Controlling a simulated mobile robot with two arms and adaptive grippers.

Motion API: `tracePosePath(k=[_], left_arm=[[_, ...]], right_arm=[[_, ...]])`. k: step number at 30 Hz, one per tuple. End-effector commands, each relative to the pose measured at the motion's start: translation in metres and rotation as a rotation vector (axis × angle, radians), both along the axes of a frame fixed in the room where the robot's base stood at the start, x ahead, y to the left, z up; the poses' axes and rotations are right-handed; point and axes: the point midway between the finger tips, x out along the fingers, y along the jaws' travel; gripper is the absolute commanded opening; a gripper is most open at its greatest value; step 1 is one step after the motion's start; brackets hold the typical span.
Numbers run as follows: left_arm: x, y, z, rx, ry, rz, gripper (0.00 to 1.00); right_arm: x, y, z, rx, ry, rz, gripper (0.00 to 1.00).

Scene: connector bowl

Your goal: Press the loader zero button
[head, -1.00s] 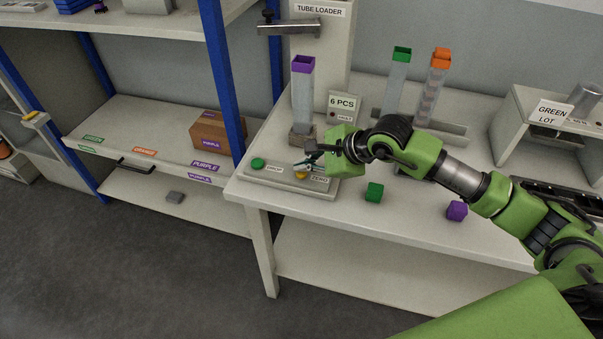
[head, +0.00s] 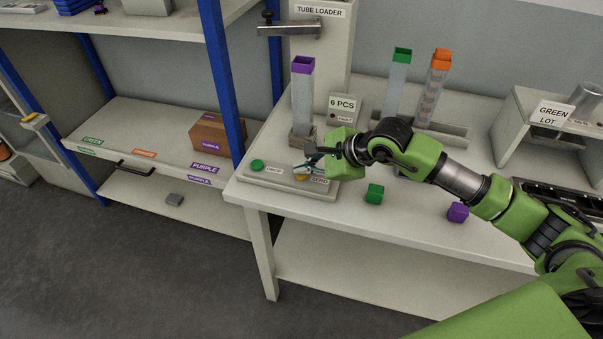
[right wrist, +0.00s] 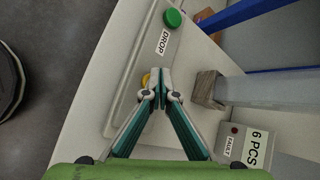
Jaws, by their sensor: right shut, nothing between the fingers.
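The yellow zero button (head: 300,178) sits on the loader's control panel (head: 270,180), beside the "ZERO" label (head: 320,181). The green drop button (head: 257,165) is at the panel's left end. My right gripper (head: 305,171) is shut and empty, pointing at the yellow button and covering part of it. In the right wrist view, the shut fingertips (right wrist: 157,76) overlap the yellow button (right wrist: 146,80), with only its edge showing. I cannot tell whether they touch it. My left gripper is not in view.
A purple-topped tube (head: 302,95) stands behind the panel, near the "6 PCS" display (head: 342,105). Green (head: 399,80) and orange-topped (head: 437,85) tubes stand in a rack. A green cube (head: 375,193) and a purple cube (head: 458,211) lie on the table.

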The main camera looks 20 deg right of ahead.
Motion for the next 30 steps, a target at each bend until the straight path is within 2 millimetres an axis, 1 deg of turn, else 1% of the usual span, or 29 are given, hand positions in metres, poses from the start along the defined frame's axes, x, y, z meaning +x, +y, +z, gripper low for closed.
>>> tracePosePath(k=[14,22,26,30], left_arm=[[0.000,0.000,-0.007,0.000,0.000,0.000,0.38],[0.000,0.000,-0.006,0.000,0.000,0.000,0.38],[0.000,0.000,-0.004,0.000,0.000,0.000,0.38],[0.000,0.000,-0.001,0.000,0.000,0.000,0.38]], right_arm=[[0.000,0.000,-0.006,-0.001,0.001,0.000,0.00],[0.000,0.000,-0.005,-0.002,0.002,0.000,0.00],[0.000,0.000,-0.002,-0.002,0.001,-0.001,0.00],[0.000,-0.001,0.006,-0.001,0.000,0.000,0.00]])
